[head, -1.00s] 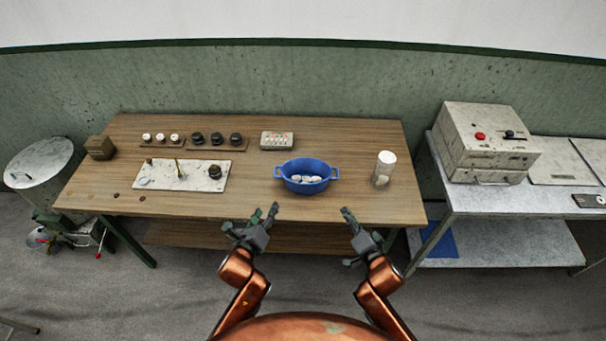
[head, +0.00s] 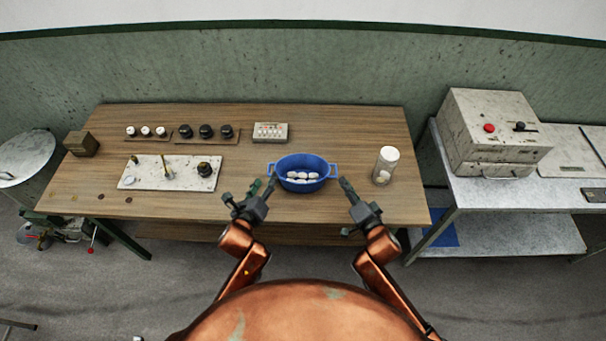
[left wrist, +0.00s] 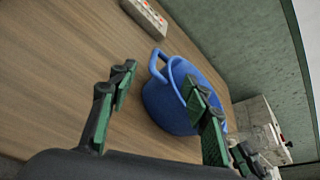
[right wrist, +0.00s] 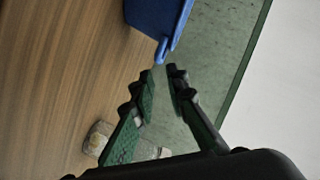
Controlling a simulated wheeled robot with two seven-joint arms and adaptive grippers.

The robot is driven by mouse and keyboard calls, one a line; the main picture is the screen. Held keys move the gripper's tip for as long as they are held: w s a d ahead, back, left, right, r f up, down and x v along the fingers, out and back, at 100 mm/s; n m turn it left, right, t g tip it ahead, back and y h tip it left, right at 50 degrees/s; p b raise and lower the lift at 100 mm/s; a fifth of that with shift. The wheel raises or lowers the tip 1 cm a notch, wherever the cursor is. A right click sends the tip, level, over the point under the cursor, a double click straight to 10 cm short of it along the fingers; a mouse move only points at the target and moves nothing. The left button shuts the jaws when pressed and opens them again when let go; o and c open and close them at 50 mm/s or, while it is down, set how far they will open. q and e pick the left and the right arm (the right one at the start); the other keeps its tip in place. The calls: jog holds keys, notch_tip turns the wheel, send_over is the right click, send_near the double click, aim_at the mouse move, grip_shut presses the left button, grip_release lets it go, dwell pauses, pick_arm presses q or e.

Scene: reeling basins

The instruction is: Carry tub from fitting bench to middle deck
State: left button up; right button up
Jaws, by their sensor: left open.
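The blue oval tub (head: 304,167) with two side handles stands on the wooden bench, with several white pieces inside. My left gripper (head: 250,193) is open and empty at the tub's left front; in the left wrist view the tub (left wrist: 170,108) and its near handle lie beyond the parted fingers (left wrist: 165,88). My right gripper (head: 347,190) is near the tub's right handle. In the right wrist view its fingertips (right wrist: 160,72) are close together with a gap, and the blue handle (right wrist: 161,50) is just beyond them. I see no grip on it.
The wooden bench (head: 240,118) also holds a white jar (head: 385,165) right of the tub, a pale board with fittings (head: 140,180), black and white knobs and a small box (head: 271,132). A grey two-level table (head: 500,192) with a control box stands right.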

pick_arm(q)
jog(key=shift+x, duration=3.85)
pick_arm(e)
jog(key=shift+x, duration=3.9)
pick_arm(q)
jog(key=shift+c, duration=0.2)
pick_arm(e)
jog(key=shift+c, duration=0.2)
pick_arm(q)
jog(key=c, duration=0.3)
pick_arm(e)
jog(key=c, duration=0.3)
pick_arm(q)
jog(key=shift+a+f, duration=0.1)
jog(key=shift+a, duration=0.1)
jog(key=c, duration=0.8)
pick_arm(e)
jog(key=shift+d, duration=0.2)
grip_shut()
